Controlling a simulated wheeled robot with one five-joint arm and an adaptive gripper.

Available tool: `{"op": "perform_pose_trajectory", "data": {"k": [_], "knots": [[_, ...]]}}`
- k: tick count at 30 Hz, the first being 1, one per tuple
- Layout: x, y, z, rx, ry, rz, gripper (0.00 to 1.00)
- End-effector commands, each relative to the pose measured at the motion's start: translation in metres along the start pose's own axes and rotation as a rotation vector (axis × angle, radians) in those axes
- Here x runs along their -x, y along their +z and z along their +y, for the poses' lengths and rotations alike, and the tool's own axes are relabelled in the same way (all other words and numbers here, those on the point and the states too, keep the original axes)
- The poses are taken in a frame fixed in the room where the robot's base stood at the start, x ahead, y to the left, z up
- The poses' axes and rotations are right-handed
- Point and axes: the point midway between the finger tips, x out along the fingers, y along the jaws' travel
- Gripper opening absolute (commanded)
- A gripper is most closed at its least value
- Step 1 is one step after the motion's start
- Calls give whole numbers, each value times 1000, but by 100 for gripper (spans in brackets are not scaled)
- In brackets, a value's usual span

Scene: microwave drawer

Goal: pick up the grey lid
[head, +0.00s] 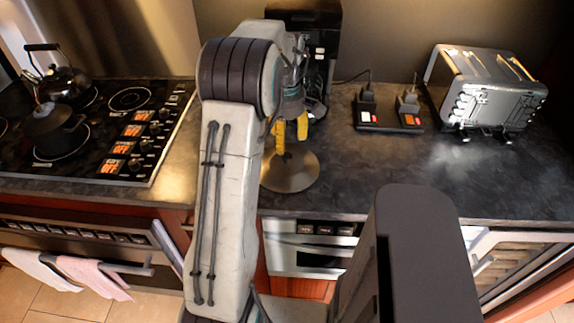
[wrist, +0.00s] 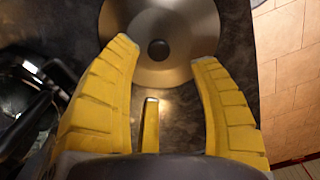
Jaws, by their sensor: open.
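The grey lid (head: 289,176) is a round, shiny metal disc lying on the dark countertop, near its front edge. In the wrist view the lid (wrist: 182,25) shows at the top, with a dark round knob (wrist: 158,50) at its middle. My gripper (head: 291,134) is above the lid in the head view, with its yellow fingers pointing down. In the wrist view my gripper (wrist: 165,52) is open and empty. Its two fingertips appear on either side of the knob, overlapping the lid's near part. I cannot tell the exact height of the fingertips over the lid.
A stove (head: 100,125) with a dark pot (head: 50,130) and a kettle (head: 62,82) is at left. A black appliance (head: 305,12) stands behind my gripper. A silver toaster (head: 490,95) is at right. The counter (head: 400,175) right of the lid is clear.

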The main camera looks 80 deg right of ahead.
Motion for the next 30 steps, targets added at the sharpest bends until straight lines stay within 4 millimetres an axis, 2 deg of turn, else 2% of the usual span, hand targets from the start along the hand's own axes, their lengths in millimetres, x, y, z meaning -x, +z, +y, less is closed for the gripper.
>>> {"op": "perform_pose_trajectory", "data": {"k": [6, 11, 19, 30], "knots": [[-1, 0, -1, 145, -6, 0, 56], [-10, 0, -2, 177, -8, 0, 56], [-30, 0, -1, 176, -8, 0, 56], [-69, 1, 1, 175, -7, 0, 56]]}}
